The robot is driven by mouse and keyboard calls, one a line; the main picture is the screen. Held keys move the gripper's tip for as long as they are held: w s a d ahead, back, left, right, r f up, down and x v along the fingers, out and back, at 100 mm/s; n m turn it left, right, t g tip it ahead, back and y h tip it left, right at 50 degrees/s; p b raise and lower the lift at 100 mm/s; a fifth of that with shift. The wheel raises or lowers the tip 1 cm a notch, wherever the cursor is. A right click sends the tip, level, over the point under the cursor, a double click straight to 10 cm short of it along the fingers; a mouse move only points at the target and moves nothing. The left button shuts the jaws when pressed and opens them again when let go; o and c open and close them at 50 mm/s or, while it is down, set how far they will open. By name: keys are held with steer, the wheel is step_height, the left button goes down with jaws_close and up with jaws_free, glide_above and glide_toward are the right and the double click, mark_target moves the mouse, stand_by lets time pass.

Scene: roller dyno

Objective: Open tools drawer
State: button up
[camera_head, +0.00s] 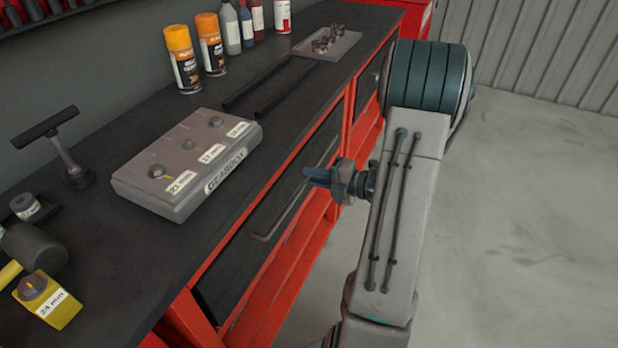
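The workbench has a black drawer front (270,225) set in its red frame, below the black worktop. A long grey bar handle (293,200) runs along this drawer front, and the drawer looks shut. A second dark drawer front (370,78) is farther along the bench, partly hidden by my arm. No label shows which one is the tools drawer. My gripper (318,178) is in front of the nearer drawer, at the right part of its handle, and points left toward it. Its fingers look small and dark; I cannot tell whether they are open or touch the handle.
On the worktop (150,255) stand a grey gearbox block (190,160), a yellow 24 mm block (48,300), a mallet (35,245), spray cans (183,58), bottles and a grey plate (327,44) with parts. The concrete floor (510,220) on the right is clear.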

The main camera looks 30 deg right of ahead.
steer(key=shift+x, duration=0.85)
jaws_close()
steer(key=shift+s+d, duration=0.1)
